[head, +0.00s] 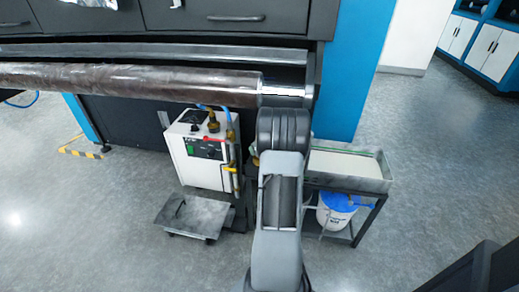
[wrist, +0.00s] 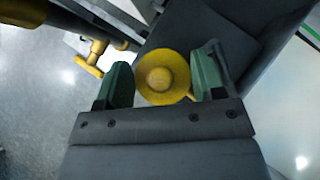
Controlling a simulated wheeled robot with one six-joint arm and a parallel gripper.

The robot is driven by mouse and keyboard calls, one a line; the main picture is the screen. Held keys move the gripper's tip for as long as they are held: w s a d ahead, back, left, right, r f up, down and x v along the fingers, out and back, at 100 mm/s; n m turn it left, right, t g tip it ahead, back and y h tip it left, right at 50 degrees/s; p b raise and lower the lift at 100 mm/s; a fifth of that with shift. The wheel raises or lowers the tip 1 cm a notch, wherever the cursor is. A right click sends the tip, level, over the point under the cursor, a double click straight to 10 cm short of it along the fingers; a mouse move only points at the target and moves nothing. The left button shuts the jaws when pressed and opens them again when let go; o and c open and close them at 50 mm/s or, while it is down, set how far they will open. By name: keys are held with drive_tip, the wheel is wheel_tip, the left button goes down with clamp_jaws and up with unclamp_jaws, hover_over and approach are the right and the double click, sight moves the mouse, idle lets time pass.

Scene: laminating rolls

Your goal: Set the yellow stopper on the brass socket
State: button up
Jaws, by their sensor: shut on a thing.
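The yellow stopper (wrist: 162,70), round with a raised centre, sits between the two green-tipped fingers of my gripper (wrist: 163,84) in the wrist view. The gripper is shut on it. In the head view my own arm hides the gripper and most of what is around it. A brass-coloured fitting (head: 213,123) stands on top of the white box unit to the left of my arm; I cannot tell if it is the brass socket. No socket is clear in the wrist view.
The white box unit (head: 196,150) has yellow valves and pipes at its right side. A long roller (head: 130,82) spans above it. A shallow tray table (head: 350,165) stands right of my arm, with a white bucket (head: 335,212) below. A low grey platform (head: 190,217) is on the floor.

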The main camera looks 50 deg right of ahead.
drive_tip(key=shift+f+b, duration=0.8)
drive_tip(key=shift+f, duration=0.1)
drive_tip(key=shift+r+p, duration=0.4)
drive_tip(key=shift+r, duration=0.05)
drive_tip(key=shift+r+p, duration=0.45)
drive_tip(key=shift+f+b, duration=0.8)
drive_tip(key=shift+f, duration=0.05)
idle(0.9)
drive_tip(key=o, duration=0.7)
drive_tip(key=shift+r, duration=0.1)
drive_tip(key=p+v, duration=0.4)
drive_tip(key=v, duration=0.6)
drive_tip(key=shift+s+r, duration=0.25)
drive_tip(key=shift+r, duration=0.05)
